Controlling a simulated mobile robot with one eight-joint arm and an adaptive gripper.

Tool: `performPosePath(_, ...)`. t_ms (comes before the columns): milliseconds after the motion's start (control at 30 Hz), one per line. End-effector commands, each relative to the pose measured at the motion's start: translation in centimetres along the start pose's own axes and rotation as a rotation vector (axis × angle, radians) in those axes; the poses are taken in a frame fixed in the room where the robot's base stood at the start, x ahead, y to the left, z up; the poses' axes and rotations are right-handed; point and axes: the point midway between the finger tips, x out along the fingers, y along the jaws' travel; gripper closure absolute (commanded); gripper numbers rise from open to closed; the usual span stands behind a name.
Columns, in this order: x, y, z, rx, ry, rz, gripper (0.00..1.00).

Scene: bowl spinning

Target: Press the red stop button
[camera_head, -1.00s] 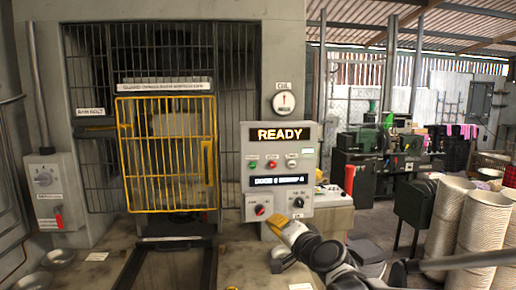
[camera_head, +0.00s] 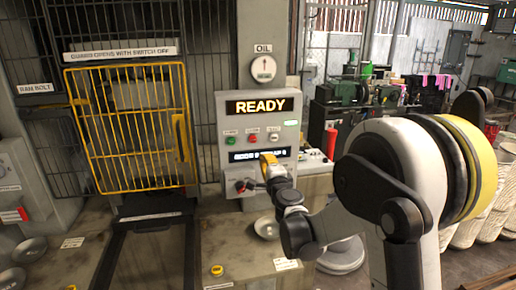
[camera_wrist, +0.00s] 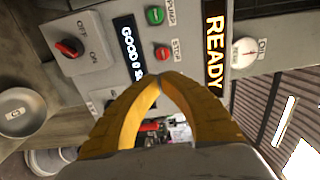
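The red stop button (camera_head: 252,137) is on the grey control panel (camera_head: 222,112), between a green button (camera_head: 230,140) and a white one (camera_head: 273,136). In the wrist view the red button (camera_wrist: 162,53), labelled STOP, shows just beyond the yellow fingertips. My gripper (camera_head: 267,158) is in front of the panel, a little below and right of the red button in the head view. In the wrist view my gripper (camera_wrist: 160,80) has its fingertips together and holds nothing. I see no contact with the button; the remaining gap is hard to judge.
The display (camera_head: 257,106) reads READY. A red knob (camera_wrist: 68,47) marked OFF/ON sits lower on the panel. The oil gauge (camera_head: 263,68) is above. A yellow cage door (camera_head: 132,130) stands left. A metal bowl (camera_head: 267,228) rests below the panel.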

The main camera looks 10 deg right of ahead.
Motion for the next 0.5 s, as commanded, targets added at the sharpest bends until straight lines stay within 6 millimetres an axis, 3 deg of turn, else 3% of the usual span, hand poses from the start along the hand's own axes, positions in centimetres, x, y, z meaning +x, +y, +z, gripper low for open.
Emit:
performPosePath(167,2.3,0.0,0.0,-0.001,-0.001,0.000,1.00)
performPosePath(500,9.6,0.0,0.0,-0.001,-0.001,0.000,1.00)
